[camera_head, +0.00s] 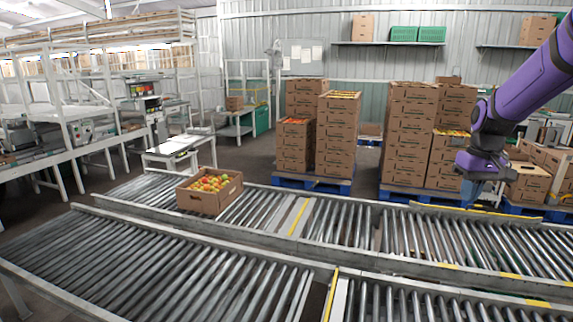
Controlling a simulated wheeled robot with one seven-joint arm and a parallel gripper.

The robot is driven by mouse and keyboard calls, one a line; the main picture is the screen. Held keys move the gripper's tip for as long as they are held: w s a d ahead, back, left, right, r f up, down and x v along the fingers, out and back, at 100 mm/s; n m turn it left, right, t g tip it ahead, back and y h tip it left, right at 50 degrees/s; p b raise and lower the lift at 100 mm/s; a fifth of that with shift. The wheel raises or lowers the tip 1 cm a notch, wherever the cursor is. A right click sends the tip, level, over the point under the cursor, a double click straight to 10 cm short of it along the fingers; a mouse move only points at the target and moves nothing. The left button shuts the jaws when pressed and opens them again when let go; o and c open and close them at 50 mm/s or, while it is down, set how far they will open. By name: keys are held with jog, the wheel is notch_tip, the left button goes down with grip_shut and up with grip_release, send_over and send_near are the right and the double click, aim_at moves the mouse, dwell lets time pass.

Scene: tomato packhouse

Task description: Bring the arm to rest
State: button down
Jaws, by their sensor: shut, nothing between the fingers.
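My purple arm reaches in from the upper right in the head view. My gripper (470,190) hangs at its end, pointing down over the far roller conveyor (437,232), at the right of the picture. Its fingers are small and partly dark against the stacks behind; they look shut with nothing held. The gripper is apart from the rollers and touches nothing that I can see.
An open carton (203,203) of red, orange and green tomatoes stands on the far conveyor at the left, well away from my gripper. A near conveyor (170,265) runs in front, empty. Stacked cartons (338,135) stand on blue pallets (310,184) behind.

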jog(key=s+a+r+t+h, duration=0.1)
jog(key=s+a+r+t, duration=0.2)
jog(key=s+a+r, duration=0.85)
jog(key=s+a+f+t, duration=0.1)
jog(key=s+a, duration=0.2)
jog(key=s, duration=0.4)
jog(key=s+a+f+t, duration=0.1)
jog(key=s+a, duration=0.2)
jog(key=s, duration=0.4)
jog(key=shift+s+a, duration=0.2)
jog(key=shift+s, duration=0.2)
